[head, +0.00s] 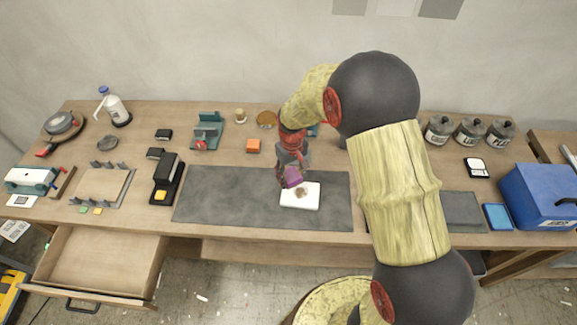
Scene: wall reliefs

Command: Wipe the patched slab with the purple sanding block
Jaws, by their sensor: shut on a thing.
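The patched slab (309,201) is a white rectangular block with a brownish patch on its top. It lies flat on the dark grey mat (232,196), right of the mat's middle. My gripper (288,172) is shut on the purple sanding block (292,178) and points downward. The sanding block is at the slab's upper left edge; I cannot tell whether it touches the slab.
An orange block (253,146) and a teal device (207,131) stand behind the mat. A black stapler-like tool (167,177) is to its left. An open drawer (100,262) juts out at the front left. Jars (470,132) and a blue box (541,195) are at right.

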